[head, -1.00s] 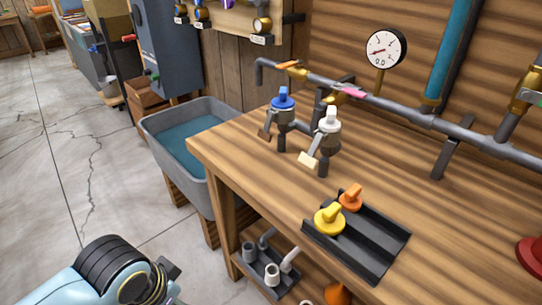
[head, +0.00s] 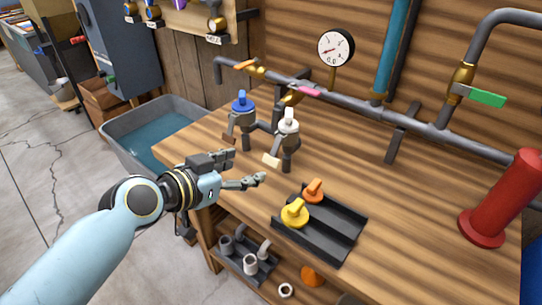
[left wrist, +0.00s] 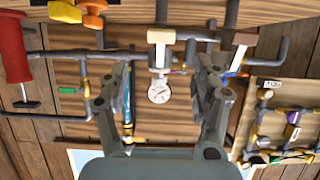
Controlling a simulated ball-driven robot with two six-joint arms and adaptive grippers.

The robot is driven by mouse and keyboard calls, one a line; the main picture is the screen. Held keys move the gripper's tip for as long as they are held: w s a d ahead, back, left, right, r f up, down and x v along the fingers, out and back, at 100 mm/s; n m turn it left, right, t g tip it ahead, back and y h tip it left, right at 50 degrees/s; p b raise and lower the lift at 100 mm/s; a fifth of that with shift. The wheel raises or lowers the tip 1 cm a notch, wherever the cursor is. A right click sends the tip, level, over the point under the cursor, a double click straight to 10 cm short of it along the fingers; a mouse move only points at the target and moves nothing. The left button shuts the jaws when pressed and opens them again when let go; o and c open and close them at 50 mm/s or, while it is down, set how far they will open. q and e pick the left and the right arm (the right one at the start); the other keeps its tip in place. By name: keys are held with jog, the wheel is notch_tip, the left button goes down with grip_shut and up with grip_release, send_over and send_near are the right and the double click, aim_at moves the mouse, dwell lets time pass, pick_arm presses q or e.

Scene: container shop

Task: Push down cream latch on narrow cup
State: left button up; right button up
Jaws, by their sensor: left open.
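The cream latch (head: 271,160) sticks out low on the near-left side of the cup with the white knob (head: 288,126), which stands on a short post on the bench. In the left wrist view the cream latch (left wrist: 161,36) shows at the top, in line with the space between my fingers. My left gripper (head: 243,170) is open and empty at the bench's left edge, to the left of the latch and apart from it. It also shows in the left wrist view (left wrist: 165,64). My right gripper is not in view.
A cup with a blue knob (head: 242,103) and brown latch (head: 229,138) stands just left of the white one. A dark tray (head: 335,233) holds yellow and orange knobs at the front. A pipe with a gauge (head: 336,47) runs behind. A red cylinder (head: 500,200) stands right.

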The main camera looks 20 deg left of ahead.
aim_at(271, 158)
pick_arm(q)
jog(key=x, duration=1.1)
jog(key=shift+r, duration=0.1)
jog(key=c, duration=1.2)
jog(key=t+b, duration=0.1)
jog(key=b, duration=0.4)
jog(key=f+t+b, duration=0.1)
jog(key=b, duration=0.5)
jog(key=shift+w+h, duration=0.35)
jog(key=shift+h, duration=0.05)
jog(key=shift+d+r+b, duration=0.1)
jog(key=shift+r+b, duration=0.1)
jog(key=shift+b, duration=0.25)
jog(key=shift+r, duration=0.1)
